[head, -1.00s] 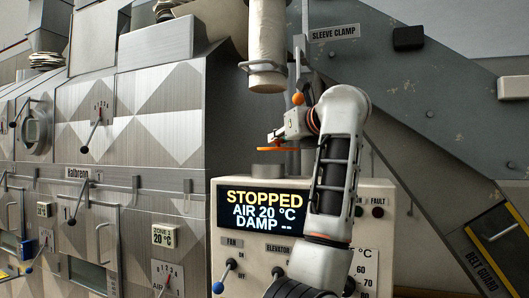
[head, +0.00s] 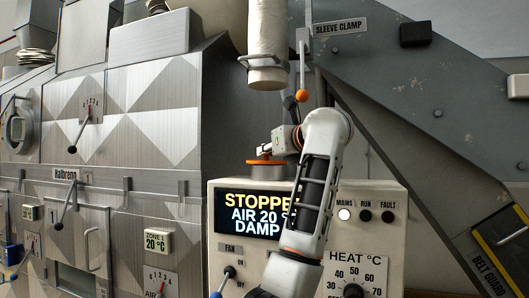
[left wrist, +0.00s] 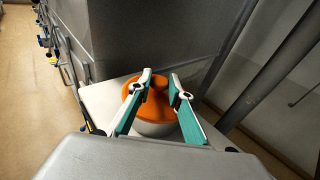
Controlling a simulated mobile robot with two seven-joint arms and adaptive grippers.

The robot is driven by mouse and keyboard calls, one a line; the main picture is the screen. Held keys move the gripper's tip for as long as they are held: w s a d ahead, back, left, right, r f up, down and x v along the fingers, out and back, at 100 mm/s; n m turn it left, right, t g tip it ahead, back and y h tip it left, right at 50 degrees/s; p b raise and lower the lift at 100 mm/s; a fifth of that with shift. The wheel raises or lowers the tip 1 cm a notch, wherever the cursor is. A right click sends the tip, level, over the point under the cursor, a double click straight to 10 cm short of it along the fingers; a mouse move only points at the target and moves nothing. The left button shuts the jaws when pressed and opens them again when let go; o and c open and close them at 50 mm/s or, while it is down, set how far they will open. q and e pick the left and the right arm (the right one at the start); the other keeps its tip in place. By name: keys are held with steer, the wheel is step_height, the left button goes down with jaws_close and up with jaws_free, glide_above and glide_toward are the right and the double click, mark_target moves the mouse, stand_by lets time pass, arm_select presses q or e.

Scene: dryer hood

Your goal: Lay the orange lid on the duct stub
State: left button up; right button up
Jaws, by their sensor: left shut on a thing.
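The orange lid (head: 266,162) lies flat at the top of the grey duct stub (head: 265,172) on the control cabinet's top. In the left wrist view the lid (left wrist: 148,108) covers most of the stub's mouth, and the pale stub wall (left wrist: 158,130) shows below its near edge. I cannot tell whether the lid touches the rim all round. My left gripper (left wrist: 160,82) is shut on the lid's raised middle, its two fingers on either side. In the head view this gripper (head: 268,152) is small and partly hidden. My right gripper is not in view.
A pale hanging sleeve (head: 267,75) ends above the stub, with an orange-knobbed sleeve clamp lever (head: 302,96) beside it. The control cabinet's display (head: 248,213) reads STOPPED. The large metal dryer (head: 130,120) stands left, a sloping grey belt guard (head: 430,110) right.

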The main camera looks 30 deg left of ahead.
arm_select(q)
steer(key=shift+s+d+r, duration=0.15)
steer(key=shift+s, duration=0.05)
steer(key=shift+w+f, duration=0.3)
steer(key=shift+w, duration=0.2)
steer(key=o, duration=0.8)
steer(key=shift+o, duration=0.2)
steer(key=shift+s+r, duration=0.15)
steer(key=shift+s, duration=0.05)
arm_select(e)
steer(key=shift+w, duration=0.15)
arm_select(q)
steer(key=shift+w, duration=0.1)
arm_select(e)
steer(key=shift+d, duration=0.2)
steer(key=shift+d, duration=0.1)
